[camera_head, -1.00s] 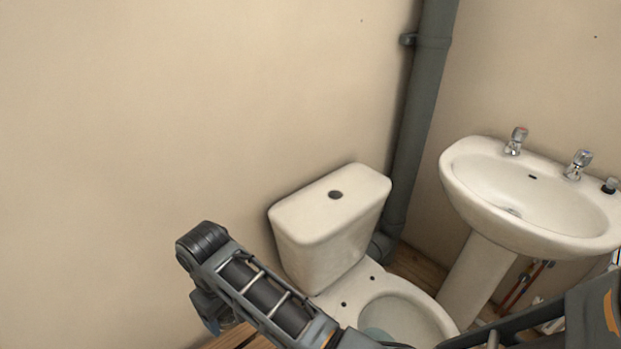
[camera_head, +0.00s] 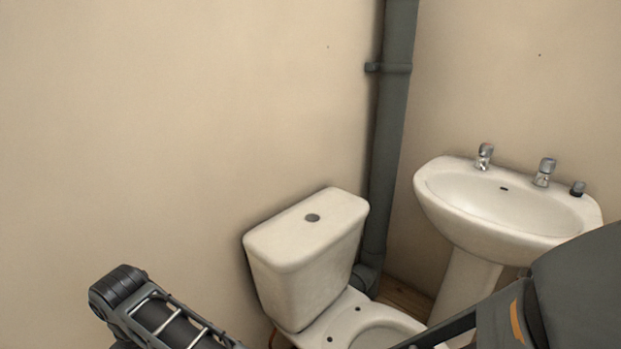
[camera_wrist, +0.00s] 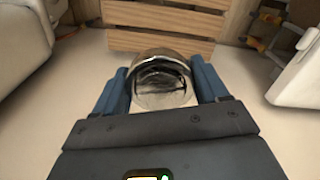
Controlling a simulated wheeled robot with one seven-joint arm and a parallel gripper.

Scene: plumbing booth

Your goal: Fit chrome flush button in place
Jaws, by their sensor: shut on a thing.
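The chrome flush button (camera_wrist: 160,78) is a shiny round piece in the wrist view. My gripper (camera_wrist: 159,84) is shut on it, with one blue finger on each side. In the head view the white toilet cistern (camera_head: 305,262) stands against the wall. Its lid has a small round dark grey spot (camera_head: 312,218) near the middle, which looks like the button hole. My gripper and the button are out of the head view; only my arm shows along its bottom edge.
A white basin (camera_head: 508,213) with chrome taps (camera_head: 484,157) stands to the right of the toilet. A grey vertical pipe (camera_head: 391,120) runs behind the cistern. In the wrist view a slatted wooden crate (camera_wrist: 160,42) lies ahead, with white shapes at both sides.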

